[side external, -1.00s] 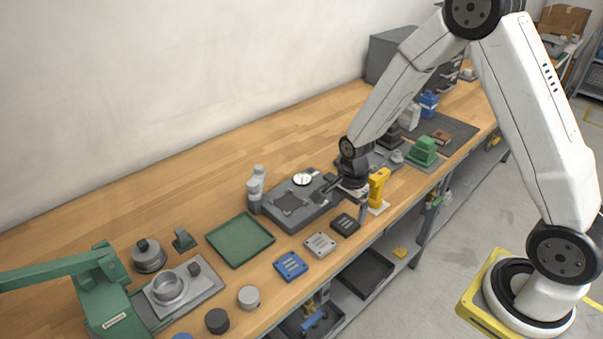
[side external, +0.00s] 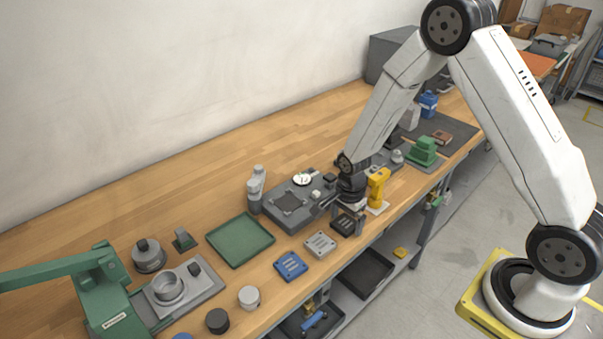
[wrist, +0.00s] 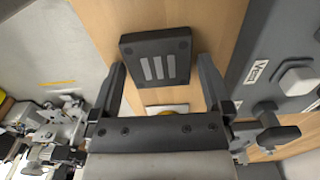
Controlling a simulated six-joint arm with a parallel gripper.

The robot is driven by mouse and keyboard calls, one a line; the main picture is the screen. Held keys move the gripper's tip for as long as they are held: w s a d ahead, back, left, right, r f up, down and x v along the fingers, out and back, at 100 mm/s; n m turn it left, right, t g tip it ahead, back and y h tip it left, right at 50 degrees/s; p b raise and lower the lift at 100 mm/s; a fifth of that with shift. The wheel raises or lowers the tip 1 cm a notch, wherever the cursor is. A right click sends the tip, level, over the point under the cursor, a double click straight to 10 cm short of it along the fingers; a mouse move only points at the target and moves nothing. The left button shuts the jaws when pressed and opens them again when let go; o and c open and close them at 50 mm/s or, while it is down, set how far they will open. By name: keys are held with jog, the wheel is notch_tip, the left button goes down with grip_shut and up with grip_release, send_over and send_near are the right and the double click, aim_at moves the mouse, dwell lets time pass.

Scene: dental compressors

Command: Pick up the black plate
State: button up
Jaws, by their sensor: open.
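The black plate (side external: 343,225) lies flat on the wooden bench near its front edge, beside a silver-grey plate. In the wrist view the black plate (wrist: 157,58) is a dark square with three light bars, just beyond my fingertips. My gripper (side external: 346,222) is pointed down over the plate, and its fingers partly hide it in the side view. In the wrist view my gripper (wrist: 160,68) is open and empty, with one finger on each side of the plate's near edge. I cannot tell the exact height gap.
A silver plate (side external: 320,244) and a blue plate (side external: 291,266) lie to the left along the front edge. A grey fixture block (side external: 285,215) stands behind. A yellow tool (side external: 377,188) stands close on the right. A green tray (side external: 240,240) lies left.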

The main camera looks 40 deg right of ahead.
jog(key=c, duration=1.1)
jog(key=shift+r, duration=0.1)
jog(key=shift+c, duration=0.3)
jog(key=shift+r, duration=0.7)
jog(key=s+a+r, duration=0.1)
jog(key=s+r, duration=1)
jog(key=s, duration=0.3)
jog(key=shift+r, duration=0.2)
jog(key=shift+w, duration=0.15)
